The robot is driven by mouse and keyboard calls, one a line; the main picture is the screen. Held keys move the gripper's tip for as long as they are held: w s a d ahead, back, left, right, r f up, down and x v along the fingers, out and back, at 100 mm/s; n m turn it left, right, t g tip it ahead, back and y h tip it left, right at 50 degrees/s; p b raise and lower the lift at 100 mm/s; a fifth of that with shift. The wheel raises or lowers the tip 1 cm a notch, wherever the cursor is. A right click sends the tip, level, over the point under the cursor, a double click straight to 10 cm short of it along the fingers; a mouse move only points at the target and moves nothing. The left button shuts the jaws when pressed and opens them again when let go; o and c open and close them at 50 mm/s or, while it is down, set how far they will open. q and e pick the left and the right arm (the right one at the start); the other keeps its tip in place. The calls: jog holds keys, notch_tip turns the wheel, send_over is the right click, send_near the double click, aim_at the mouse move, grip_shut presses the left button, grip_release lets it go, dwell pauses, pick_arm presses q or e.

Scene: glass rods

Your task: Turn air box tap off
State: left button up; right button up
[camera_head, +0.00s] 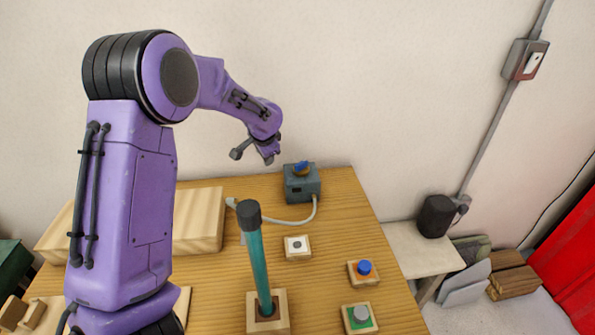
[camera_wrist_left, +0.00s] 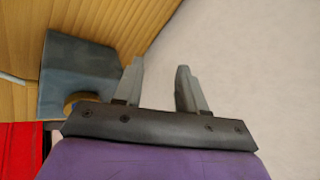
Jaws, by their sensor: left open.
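The air box (camera_head: 302,187) is a small grey-blue box at the back of the wooden table, with a blue tap (camera_head: 301,168) on top. My left gripper (camera_head: 256,156) is above and to the left of the box in the head view, apart from it. In the left wrist view its two fingers (camera_wrist_left: 160,75) stand apart with nothing between them. There the air box (camera_wrist_left: 78,75) is to the left of the fingers, and a brass-coloured round part (camera_wrist_left: 80,98) shows at its lower edge. My right gripper is not in view.
A teal rod (camera_head: 258,260) with a dark cap stands in a wooden base in front. A pale hose (camera_head: 290,223) runs from the box. White (camera_head: 296,246), blue (camera_head: 364,268) and grey (camera_head: 361,314) buttons sit at right. A wooden block (camera_head: 200,222) lies behind my arm.

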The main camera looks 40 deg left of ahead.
pick_arm(q)
jog(key=s+a+t+y+b, duration=0.1)
jog(key=s+a+t, duration=0.1)
jog(key=s+t, duration=0.1)
jog(key=n+t+h, duration=0.2)
jog(key=t+h, duration=0.4)
jog(key=h, duration=0.1)
send_near(301, 162)
jog(key=x, duration=0.8)
jog(key=shift+w+d+f+p, duration=0.1)
jog(key=shift+w+f+p, duration=0.1)
jog(key=shift+p, duration=0.2)
jog(key=shift+r, duration=0.1)
grip_shut()
